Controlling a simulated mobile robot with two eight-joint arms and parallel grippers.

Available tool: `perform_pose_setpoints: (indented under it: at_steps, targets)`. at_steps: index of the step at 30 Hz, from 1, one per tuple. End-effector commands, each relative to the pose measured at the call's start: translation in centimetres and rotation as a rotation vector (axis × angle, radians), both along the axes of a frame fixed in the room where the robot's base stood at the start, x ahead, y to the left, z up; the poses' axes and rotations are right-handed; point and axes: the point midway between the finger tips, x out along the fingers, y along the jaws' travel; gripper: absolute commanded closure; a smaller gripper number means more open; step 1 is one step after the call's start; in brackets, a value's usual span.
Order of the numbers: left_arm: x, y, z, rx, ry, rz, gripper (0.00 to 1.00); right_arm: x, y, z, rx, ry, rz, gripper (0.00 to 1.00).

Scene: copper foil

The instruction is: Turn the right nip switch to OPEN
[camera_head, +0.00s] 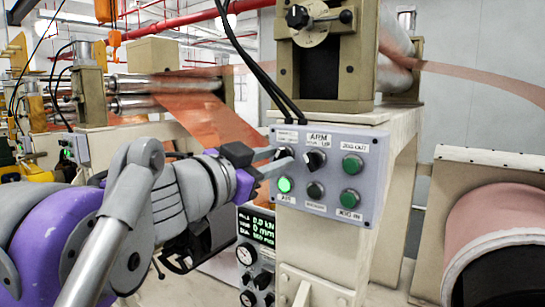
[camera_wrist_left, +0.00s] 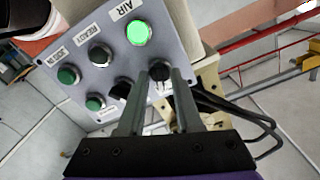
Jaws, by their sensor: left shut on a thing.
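A grey control panel (camera_head: 333,186) on the machine's front carries several switches and buttons. A black rotary switch (camera_head: 283,152) at its upper left is partly hidden by my left gripper (camera_head: 279,161). In the left wrist view, this switch (camera_wrist_left: 160,70) shows between the two fingertips, and the gripper (camera_wrist_left: 159,77) is shut on it. I cannot read the label above it, so I cannot tell if it is the right nip switch. A second black switch (camera_head: 314,160) sits beside it under an ARM label. My right gripper is not in view.
A green light (camera_head: 285,184) marked AIR glows below the gripped switch. Green buttons (camera_head: 352,165) sit at the panel's right. Black cables (camera_head: 262,75) hang down to the panel's top. A gauge unit (camera_head: 256,250) stands below it. A foil roll (camera_head: 497,225) is at the right.

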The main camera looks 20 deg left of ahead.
Motion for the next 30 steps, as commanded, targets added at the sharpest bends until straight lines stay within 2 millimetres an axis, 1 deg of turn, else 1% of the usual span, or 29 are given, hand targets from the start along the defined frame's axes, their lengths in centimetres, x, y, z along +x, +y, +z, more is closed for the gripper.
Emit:
perform_pose_setpoints:
  at_steps: [3,10,26,27,30]
  targets:
    - [0.00,0.00,0.12,0.056,-0.021,0.000,1.00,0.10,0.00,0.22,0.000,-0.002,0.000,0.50]
    - [0.00,-0.01,0.09,0.122,-0.045,0.000,1.00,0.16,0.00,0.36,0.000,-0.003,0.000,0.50]
    - [0.01,-0.01,0.06,0.142,-0.052,0.000,1.00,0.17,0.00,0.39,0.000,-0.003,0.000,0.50]
    - [0.01,-0.01,0.06,0.142,-0.052,0.000,0.59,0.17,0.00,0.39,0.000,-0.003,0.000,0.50]
    - [0.01,0.00,0.05,0.142,-0.052,0.000,0.59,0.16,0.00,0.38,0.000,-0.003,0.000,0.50]
